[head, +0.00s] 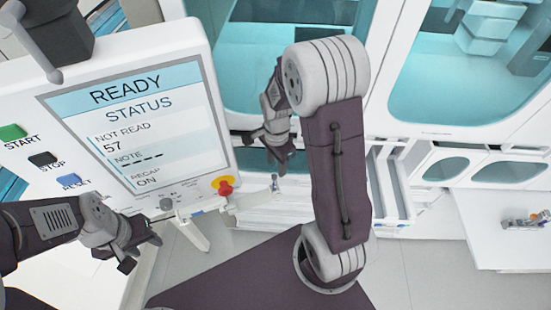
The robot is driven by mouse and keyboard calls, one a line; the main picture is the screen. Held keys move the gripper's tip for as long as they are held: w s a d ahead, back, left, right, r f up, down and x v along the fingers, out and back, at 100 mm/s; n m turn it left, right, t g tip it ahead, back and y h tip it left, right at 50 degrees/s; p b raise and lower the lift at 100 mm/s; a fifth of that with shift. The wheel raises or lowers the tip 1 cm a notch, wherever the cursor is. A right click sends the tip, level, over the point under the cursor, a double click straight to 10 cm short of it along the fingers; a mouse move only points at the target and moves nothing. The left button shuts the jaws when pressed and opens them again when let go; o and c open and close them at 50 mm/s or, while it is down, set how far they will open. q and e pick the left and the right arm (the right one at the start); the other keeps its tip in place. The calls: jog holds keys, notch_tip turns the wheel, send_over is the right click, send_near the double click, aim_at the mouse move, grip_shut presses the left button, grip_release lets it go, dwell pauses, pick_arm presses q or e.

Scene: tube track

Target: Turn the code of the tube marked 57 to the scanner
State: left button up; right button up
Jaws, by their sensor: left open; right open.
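A screen (140,125) at the left reads READY, STATUS, NOT READ 57, NOTE with dashes, and RECAP ON. My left gripper (141,252) is open and empty, low in front of the panel's lower edge. My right gripper (270,148) is open and empty, to the right of the screen and pointing down. A small upright item (275,184) stands below my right gripper, apart from it; it is too small to identify. I cannot make out the tube marked 57, its code or the scanner.
The panel has green START (13,132), black STOP (44,159) and blue RESET (70,181) buttons, and a red stop knob (224,187). Small coloured items (525,219) lie on a white table (505,245) at the right. White cabinets stand behind. Floor shows at lower right.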

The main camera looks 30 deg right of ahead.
aim_at(275, 176)
jog(key=f, duration=0.1)
jog(key=a+f, duration=0.1)
jog(key=f, duration=0.1)
jog(key=shift+f, duration=0.2)
jog(key=f, duration=0.2)
jog(key=f+p, duration=0.1)
jog(key=f, duration=0.1)
jog(key=shift+d, duration=0.4)
jog(key=shift+a, duration=0.15)
jog(key=shift+c, duration=1)
grip_shut()
jog(key=c, duration=0.6)
grip_release()
grip_shut()
pick_arm(q)
jog(key=shift+a+r, duration=0.25)
jog(key=shift+r, duration=0.35)
jog(key=shift+r, duration=0.25)
pick_arm(e)
jog(key=shift+r, duration=0.25)
